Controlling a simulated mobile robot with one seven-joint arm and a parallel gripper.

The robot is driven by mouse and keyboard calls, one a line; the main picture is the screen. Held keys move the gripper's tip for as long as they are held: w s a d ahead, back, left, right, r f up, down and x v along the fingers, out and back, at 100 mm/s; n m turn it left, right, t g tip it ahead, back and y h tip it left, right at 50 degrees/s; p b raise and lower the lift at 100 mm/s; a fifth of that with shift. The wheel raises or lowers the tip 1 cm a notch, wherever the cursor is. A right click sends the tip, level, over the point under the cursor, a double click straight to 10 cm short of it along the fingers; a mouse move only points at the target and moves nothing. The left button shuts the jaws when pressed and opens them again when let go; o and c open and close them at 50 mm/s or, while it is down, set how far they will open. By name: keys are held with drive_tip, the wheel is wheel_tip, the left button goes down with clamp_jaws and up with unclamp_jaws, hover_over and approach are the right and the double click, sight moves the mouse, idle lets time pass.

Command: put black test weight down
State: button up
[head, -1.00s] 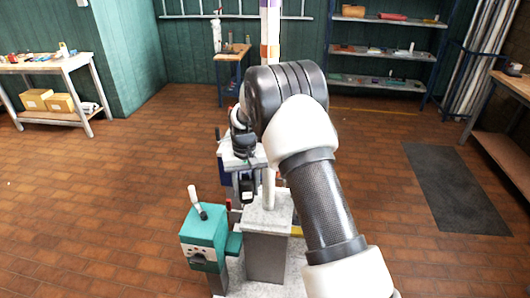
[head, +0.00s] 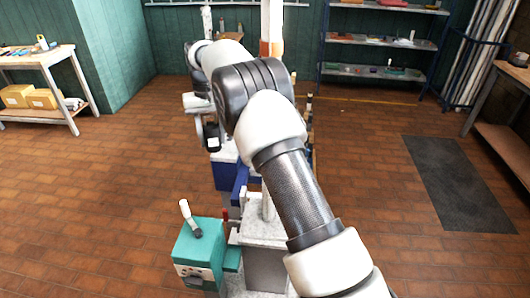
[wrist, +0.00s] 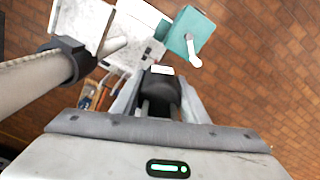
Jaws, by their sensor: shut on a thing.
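The black test weight (wrist: 160,95) is between my gripper's fingers in the wrist view. It is dark, with a small white patch on its top. My gripper (wrist: 158,102) is shut on it and holds it above the floor and the equipment. In the head view the weight (head: 212,137) hangs at the end of my arm, left of the mast, above and beside a blue and white unit. My arm hides part of that area, and the underside of the weight is hard to make out.
A teal machine with a white lever (head: 198,250) stands at the front, beside a grey pedestal (head: 264,262). A blue unit with a pale top (head: 226,176) stands behind them. A white mast (head: 271,25) rises behind my arm. Brick floor is clear at left.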

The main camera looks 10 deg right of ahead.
drive_tip(key=s+d, duration=0.1)
drive_tip(key=d, duration=0.4)
drive_tip(key=s+d, duration=0.2)
drive_tip(key=d, duration=0.3)
drive_tip(key=s+d, duration=0.2)
drive_tip(key=d, duration=0.3)
drive_tip(key=shift+s+d+r+p, duration=0.1)
drive_tip(key=shift+d+p, duration=0.05)
drive_tip(key=shift+p, duration=0.2)
drive_tip(key=shift+s+d+f, duration=0.1)
drive_tip(key=shift+d+f, duration=0.1)
drive_tip(key=shift+f, duration=0.7)
drive_tip(key=shift+d+f, duration=0.2)
drive_tip(key=shift+f, duration=0.7)
drive_tip(key=shift+f, duration=0.15)
drive_tip(key=o, duration=1.5)
drive_tip(key=shift+c, duration=0.2)
